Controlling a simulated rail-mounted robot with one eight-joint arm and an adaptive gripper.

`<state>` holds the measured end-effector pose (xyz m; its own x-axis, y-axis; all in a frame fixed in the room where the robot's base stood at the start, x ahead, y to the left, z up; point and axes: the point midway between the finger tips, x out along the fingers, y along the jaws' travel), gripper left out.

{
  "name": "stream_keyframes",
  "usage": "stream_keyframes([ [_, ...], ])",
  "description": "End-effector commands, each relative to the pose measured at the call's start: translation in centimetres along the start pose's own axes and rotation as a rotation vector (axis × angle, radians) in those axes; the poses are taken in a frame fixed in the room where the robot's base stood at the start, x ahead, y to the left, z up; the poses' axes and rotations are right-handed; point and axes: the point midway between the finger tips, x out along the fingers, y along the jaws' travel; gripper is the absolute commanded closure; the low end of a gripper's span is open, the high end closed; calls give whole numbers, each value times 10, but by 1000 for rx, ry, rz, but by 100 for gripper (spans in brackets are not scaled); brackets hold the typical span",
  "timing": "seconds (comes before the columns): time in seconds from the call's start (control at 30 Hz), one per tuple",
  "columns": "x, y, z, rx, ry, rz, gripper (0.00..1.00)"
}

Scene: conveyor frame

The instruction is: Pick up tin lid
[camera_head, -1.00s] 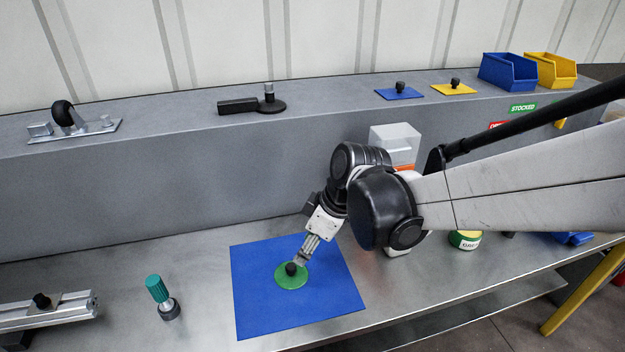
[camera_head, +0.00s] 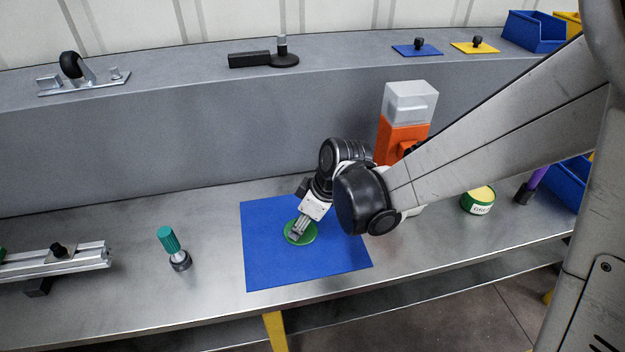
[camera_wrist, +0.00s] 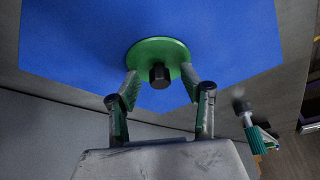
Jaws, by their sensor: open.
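The tin lid (camera_head: 312,237) is a green disc lying flat on a blue mat (camera_head: 265,272) on the metal bench. In the wrist view the lid (camera_wrist: 158,50) shows a black knob (camera_wrist: 159,75) at its near side. My gripper (camera_head: 297,234) is over the lid, and its fingers hide the knob in the head view. In the wrist view my gripper (camera_wrist: 160,82) is open, with one finger on each side of the knob and gaps between. I cannot tell whether the fingertips touch the lid.
A teal-handled tool (camera_head: 173,250) stands left of the mat, beyond it a metal rail (camera_head: 85,258). The raised shelf (camera_head: 180,85) runs behind.

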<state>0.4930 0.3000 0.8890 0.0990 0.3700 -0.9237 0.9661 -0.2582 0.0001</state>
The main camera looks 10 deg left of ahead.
Motion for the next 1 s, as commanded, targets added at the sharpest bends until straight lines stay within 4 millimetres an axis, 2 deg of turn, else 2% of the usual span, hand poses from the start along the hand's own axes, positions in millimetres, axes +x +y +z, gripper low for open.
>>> stream_keyframes([
  [0.3, 3, 0, 0, 0, 0, 0, 59],
  [0.6, 3, 0, 0, 0, 0, 0, 98],
  [1.0, -2, 0, -2, 0, 0, 0, 98],
])
